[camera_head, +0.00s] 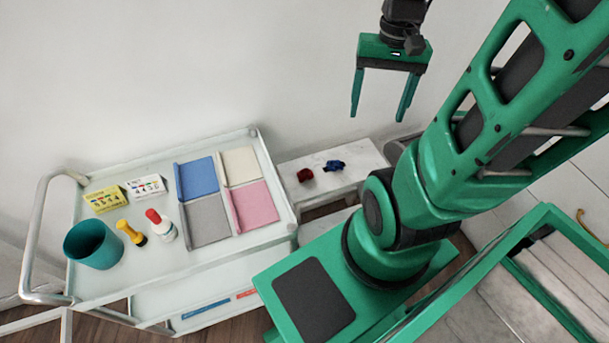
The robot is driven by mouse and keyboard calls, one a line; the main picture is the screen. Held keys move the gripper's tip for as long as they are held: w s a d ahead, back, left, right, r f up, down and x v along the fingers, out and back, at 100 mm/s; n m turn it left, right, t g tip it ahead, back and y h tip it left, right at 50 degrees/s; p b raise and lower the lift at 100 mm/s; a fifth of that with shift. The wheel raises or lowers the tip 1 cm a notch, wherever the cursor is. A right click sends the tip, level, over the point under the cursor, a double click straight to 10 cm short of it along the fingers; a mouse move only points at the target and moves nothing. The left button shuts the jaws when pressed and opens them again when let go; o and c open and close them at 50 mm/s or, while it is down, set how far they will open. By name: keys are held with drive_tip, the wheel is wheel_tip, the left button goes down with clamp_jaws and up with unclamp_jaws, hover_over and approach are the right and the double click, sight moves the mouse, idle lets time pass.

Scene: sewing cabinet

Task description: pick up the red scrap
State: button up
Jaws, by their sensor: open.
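The red scrap (305,175) is a small, dark red crumpled piece. It lies on a low white marbled surface (322,188) right of the cart. A blue crumpled scrap (335,165) lies just to its right, a small gap apart. My gripper (379,112) is open and empty, fingers pointing down, up and to the right of both scraps in the picture. It is well clear of the surface. Nothing hides the red scrap.
A white cart (118,279) stands at left with a divided tray of blue, cream, grey and pink squares (209,222). It also bears a teal cup (94,245), a yellow bottle (131,232), a red-capped bottle (161,226) and small boxes (104,198). A wall is behind.

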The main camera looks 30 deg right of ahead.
drive_tip(key=w+d+f+m+y, duration=0.25)
drive_tip(key=w+f, duration=0.25)
drive_tip(key=f, duration=0.3)
drive_tip(key=w+d+f+m+y, duration=0.25)
drive_tip(key=w+f, duration=0.25)
drive_tip(key=f, duration=0.3)
drive_tip(key=m+t+y, duration=0.6)
drive_tip(key=m+t, duration=0.1)
drive_tip(key=m, duration=0.4)
approach(305, 174)
drive_tip(key=v, duration=0.4)
drive_tip(key=shift+d+f, duration=0.25)
drive_tip(key=shift+d, duration=0.05)
drive_tip(key=shift+w+a+f+m+t, duration=0.1)
drive_tip(key=shift+w+f+m+t, duration=0.1)
drive_tip(key=shift+m+t, duration=0.15)
drive_tip(key=shift+w+a+f, duration=0.1)
drive_tip(key=shift+a+f, duration=0.05)
drive_tip(key=shift+a, duration=0.1)
drive_tip(key=x, duration=1)
drive_tip(key=shift+f, duration=0.2)
